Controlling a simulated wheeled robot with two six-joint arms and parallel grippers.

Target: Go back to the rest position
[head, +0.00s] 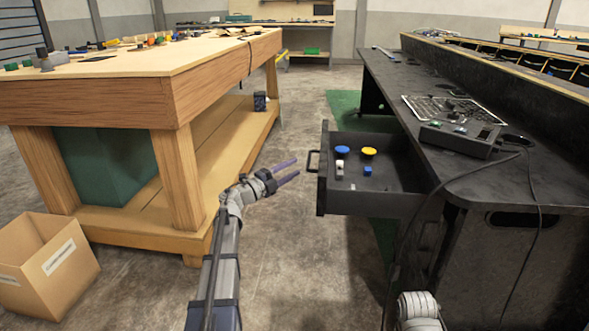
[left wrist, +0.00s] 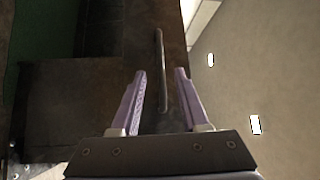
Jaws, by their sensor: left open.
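My left gripper (head: 286,171) is open and empty, in the gap between the wooden workbench and the black desk. Its two purple fingers point right, toward the drawer handle (head: 312,162), with a small gap before it. In the left wrist view the fingers (left wrist: 159,95) are spread, and the dark handle bar (left wrist: 160,50) appears between and beyond their tips. The black drawer (head: 375,203) is pulled open. Inside it are a blue round piece (head: 342,150), a yellow round piece (head: 369,152) and small blocks. Part of my right arm shows at the bottom; I cannot make out its gripper.
The wooden workbench (head: 150,95) stands left, with small parts on top. An open cardboard box (head: 62,262) is on the floor at lower left. The black desk (head: 480,175) on the right carries a console box (head: 460,138) with a cable. Floor between them is clear.

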